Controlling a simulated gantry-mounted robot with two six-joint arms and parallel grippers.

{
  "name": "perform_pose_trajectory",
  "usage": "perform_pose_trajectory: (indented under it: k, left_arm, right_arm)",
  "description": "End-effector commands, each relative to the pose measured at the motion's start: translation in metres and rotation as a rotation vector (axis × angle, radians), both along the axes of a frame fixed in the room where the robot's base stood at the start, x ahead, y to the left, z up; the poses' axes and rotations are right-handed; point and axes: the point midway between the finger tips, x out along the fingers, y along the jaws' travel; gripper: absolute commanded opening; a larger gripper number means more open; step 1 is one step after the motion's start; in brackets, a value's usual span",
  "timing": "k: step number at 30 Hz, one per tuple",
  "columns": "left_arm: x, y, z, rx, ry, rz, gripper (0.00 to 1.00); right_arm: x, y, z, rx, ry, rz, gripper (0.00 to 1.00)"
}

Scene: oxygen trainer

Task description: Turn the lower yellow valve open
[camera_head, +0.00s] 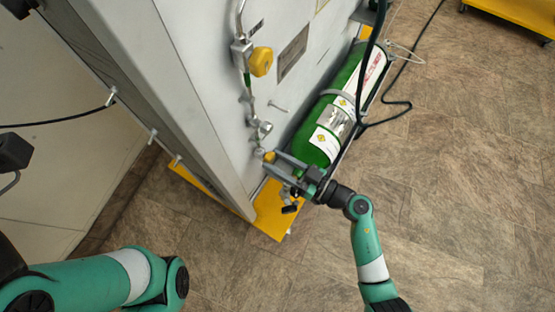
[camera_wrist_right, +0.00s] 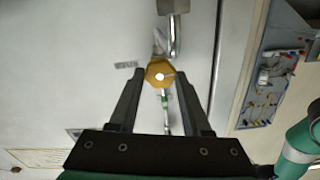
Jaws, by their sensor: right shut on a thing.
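The lower yellow valve (camera_head: 269,157) is a small yellow knob low on the pipe on the grey cabinet's side, partly covered by my right gripper (camera_head: 272,163). The right wrist view shows this yellow knob (camera_wrist_right: 157,76) between the tips of my right gripper (camera_wrist_right: 160,74). The right gripper is shut on the knob, with one finger on each side. The upper yellow valve (camera_head: 261,61) is a larger knob higher on the same pipe, apart from the gripper.
A green oxygen cylinder (camera_head: 322,140) stands right beside my right gripper, against the grey cabinet (camera_head: 205,70). A black hose (camera_head: 377,60) hangs near it. A yellow base plate (camera_head: 268,212) juts out below. The brown floor at the right is mostly clear.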

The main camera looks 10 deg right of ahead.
Motion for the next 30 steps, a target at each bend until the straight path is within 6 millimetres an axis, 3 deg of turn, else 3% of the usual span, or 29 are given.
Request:
perform_pose_trajectory:
  k: [18, 30]
  left_arm:
    - [0.0, 0.0, 0.042, 0.0, 0.0, 0.0, 0.78]
    - [0.0, 0.0, 0.052, 0.0, 0.0, 0.0, 0.78]
  right_arm:
    - [0.0, 0.0, 0.003, -0.243, -0.252, -0.001, 0.0]
    - [-0.001, 0.001, 0.001, -0.395, -0.411, 0.0, 0.0]
